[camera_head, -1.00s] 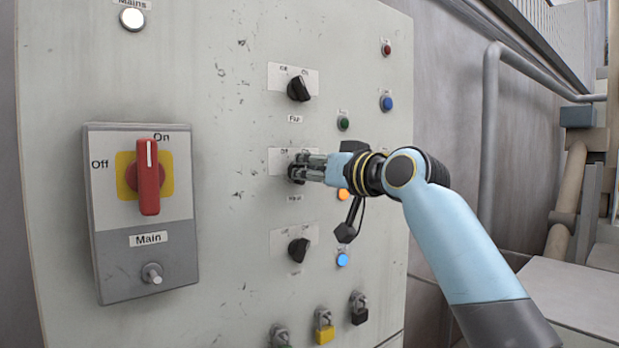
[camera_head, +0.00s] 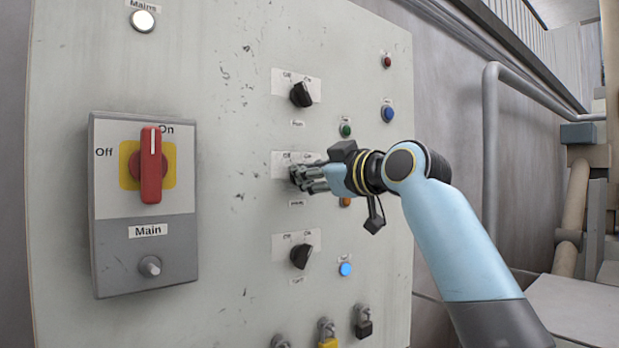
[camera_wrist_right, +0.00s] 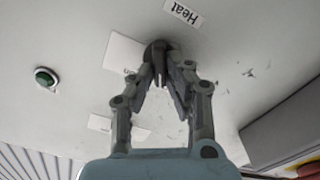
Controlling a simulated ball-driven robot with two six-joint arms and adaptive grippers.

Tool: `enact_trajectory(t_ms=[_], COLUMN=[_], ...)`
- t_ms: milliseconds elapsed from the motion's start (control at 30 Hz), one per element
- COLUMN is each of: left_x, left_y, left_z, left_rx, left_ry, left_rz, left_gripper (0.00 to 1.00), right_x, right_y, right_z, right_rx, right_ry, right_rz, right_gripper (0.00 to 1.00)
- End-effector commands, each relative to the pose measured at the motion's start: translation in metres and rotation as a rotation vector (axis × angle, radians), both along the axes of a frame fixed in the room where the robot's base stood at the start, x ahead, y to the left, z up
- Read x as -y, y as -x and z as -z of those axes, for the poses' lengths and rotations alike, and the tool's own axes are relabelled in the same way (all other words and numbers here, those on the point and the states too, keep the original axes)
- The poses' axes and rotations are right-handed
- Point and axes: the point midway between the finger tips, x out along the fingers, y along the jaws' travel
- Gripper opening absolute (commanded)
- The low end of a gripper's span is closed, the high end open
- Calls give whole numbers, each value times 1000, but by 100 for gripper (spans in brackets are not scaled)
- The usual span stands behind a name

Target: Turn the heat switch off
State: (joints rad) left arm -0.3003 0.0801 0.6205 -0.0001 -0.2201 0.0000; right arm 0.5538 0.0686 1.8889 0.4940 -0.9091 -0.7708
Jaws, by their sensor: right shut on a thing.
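The heat switch (camera_wrist_right: 157,47) is a dark round knob on the grey panel, beside the label "Heat" (camera_wrist_right: 182,12) in the right wrist view. In the head view its pale Off/On plate (camera_head: 283,160) is the middle one of three in a column. My right gripper (camera_head: 298,178) is at this knob, with its fingers closed around it; the right wrist view shows the fingertips (camera_wrist_right: 165,75) against its sides. The fingers hide most of the knob in the head view, so I cannot tell its exact setting. My left gripper is not in view.
The Fan switch (camera_head: 301,94) is above and another black switch (camera_head: 300,256) below. The red Main switch (camera_head: 151,165) is at left. A green button (camera_head: 345,130), an orange lamp (camera_head: 345,202) partly hidden by my wrist, and a lit blue lamp (camera_head: 345,269) are at right. Padlocks (camera_head: 363,322) hang below.

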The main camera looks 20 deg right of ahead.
Motion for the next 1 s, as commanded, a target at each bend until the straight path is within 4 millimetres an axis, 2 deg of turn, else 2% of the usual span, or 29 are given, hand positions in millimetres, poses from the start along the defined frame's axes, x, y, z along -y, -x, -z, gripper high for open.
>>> enact_trajectory(t_ms=[533,567,700,1000], left_x=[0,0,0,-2], left_y=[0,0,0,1], left_z=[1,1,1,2], left_rx=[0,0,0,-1], left_ry=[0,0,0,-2], left_rz=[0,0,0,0], left_gripper=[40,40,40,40], right_x=[0,0,0,1], right_y=[0,0,0,2], right_z=[0,0,0,0], right_rx=[9,9,9,9], right_ry=[25,25,24,24], right_rz=[0,0,0,0], right_gripper=[0,16,34,36])
